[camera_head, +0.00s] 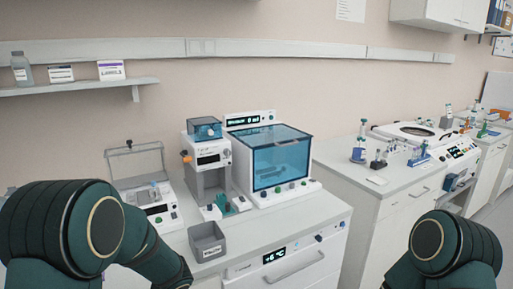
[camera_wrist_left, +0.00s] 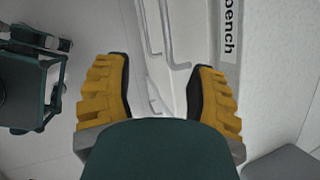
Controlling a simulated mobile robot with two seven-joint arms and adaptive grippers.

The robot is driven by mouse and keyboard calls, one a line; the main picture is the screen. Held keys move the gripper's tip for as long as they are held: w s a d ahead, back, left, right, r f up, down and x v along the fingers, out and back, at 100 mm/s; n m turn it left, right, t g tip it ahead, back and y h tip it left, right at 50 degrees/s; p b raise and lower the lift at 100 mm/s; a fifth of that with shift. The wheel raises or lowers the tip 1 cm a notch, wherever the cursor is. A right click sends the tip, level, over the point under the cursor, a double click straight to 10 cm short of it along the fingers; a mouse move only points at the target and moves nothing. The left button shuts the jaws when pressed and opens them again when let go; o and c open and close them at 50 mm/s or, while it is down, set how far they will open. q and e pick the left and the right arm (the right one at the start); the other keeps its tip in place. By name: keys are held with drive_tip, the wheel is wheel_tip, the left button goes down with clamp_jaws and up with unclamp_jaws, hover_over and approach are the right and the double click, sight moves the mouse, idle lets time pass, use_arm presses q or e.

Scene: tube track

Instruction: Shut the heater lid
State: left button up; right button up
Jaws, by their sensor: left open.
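The heater (camera_head: 160,212) is a low white block with a dark display at the left end of the bench. Its clear lid (camera_head: 135,164) with a grey frame stands raised at the back, and small tubes show in front of it. My left arm covers the heater's lower left part. My left gripper (camera_wrist_left: 162,92) shows only in the left wrist view, with its yellow and black fingers apart and nothing between them. Behind it are pale cabinet fronts and handles. My right arm is at the lower right of the head view; its gripper is out of view.
Right of the heater stand a white device with a blue top (camera_head: 208,152) and a blue-windowed cabinet (camera_head: 281,163). A grey bin (camera_head: 207,242) sits at the bench's front edge. A wall shelf (camera_head: 78,87) is above left.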

use_arm(q)
drive_tip(key=s+d+f+n+h, duration=0.9)
drive_tip(key=s+d+f+n, duration=0.4)
drive_tip(key=s+d+n, duration=0.2)
drive_tip(key=shift+s+d+f+n, duration=0.3)
drive_tip(key=shift+d+n, duration=0.4)
drive_tip(key=shift+n, duration=0.3)
drive_tip(key=shift+c, duration=0.9)
drive_tip(key=shift+w, duration=0.15)
